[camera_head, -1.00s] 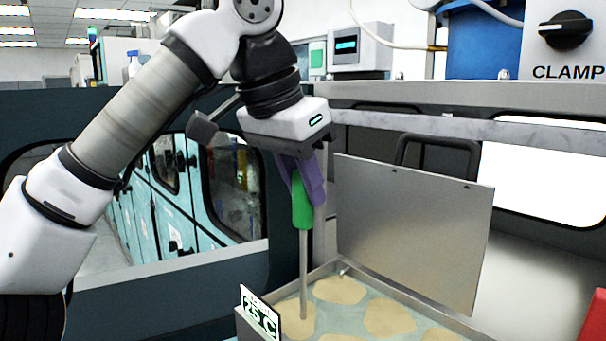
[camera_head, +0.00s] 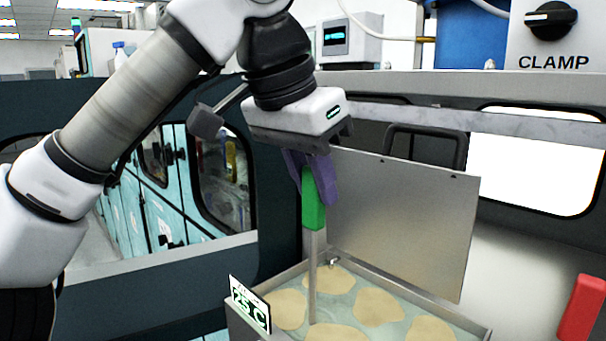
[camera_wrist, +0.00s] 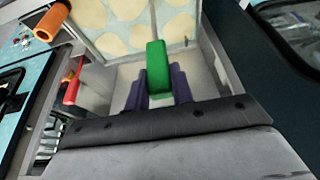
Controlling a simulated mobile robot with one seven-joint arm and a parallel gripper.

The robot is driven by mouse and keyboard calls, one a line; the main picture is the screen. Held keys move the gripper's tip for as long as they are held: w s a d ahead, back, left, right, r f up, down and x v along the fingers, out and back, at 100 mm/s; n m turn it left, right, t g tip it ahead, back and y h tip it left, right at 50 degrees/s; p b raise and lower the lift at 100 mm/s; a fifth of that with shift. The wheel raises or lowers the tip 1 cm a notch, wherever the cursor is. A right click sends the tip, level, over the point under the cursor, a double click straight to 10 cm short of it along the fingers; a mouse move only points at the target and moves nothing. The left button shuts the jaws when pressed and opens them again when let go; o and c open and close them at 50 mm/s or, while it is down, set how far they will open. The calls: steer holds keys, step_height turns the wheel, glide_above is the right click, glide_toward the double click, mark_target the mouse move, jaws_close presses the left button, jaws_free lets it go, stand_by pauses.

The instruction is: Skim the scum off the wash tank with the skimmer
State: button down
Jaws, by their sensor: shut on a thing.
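My gripper (camera_head: 314,182) has purple fingers shut on the green handle of the skimmer (camera_head: 313,210). The skimmer hangs upright, its grey shaft running down into the wash tank (camera_head: 250,322); its lower end is hidden at the liquid. In the wrist view the green skimmer handle (camera_wrist: 158,68) stands between the purple fingers (camera_wrist: 158,85). The tank holds pale green liquid with several tan scum patches (camera_head: 378,306) on the surface. The skimmer shaft comes down among the patches, near the tank's left side.
A raised metal lid (camera_head: 400,220) stands behind the tank. A "25 C" sign (camera_head: 250,304) is at the tank's left corner. A red object (camera_head: 582,308) stands at the right. A metal rail (camera_head: 460,118) runs behind, and a CLAMP knob (camera_head: 552,20) is at the upper right.

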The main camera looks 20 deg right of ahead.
steer(key=shift+s+d, duration=0.25)
steer(key=shift+s, duration=0.5)
steer(key=shift+s+d, duration=0.3)
steer(key=shift+s, duration=0.45)
steer(key=shift+s+d, duration=0.25)
steer(key=shift+s, duration=0.5)
steer(key=s+d+p, duration=0.1)
steer(key=s+d, duration=0.2)
steer(key=s, duration=0.6)
steer(key=shift+d+p, duration=0.15)
steer(key=shift+p, duration=0.25)
steer(key=shift+w+d, duration=0.45)
steer(key=shift+d, duration=0.85)
steer(key=shift+w+d, duration=0.5)
steer(key=shift+d, duration=0.8)
steer(key=shift+w+d, duration=0.45)
steer(key=shift+d, duration=0.85)
steer(key=shift+w, duration=0.15)
steer(key=shift+w+a, duration=0.55)
steer(key=shift+w, duration=0.95)
steer(key=shift+w+a, duration=0.55)
steer(key=shift+w, duration=0.9)
steer(key=shift+w+a, duration=0.55)
steer(key=shift+w, duration=0.95)
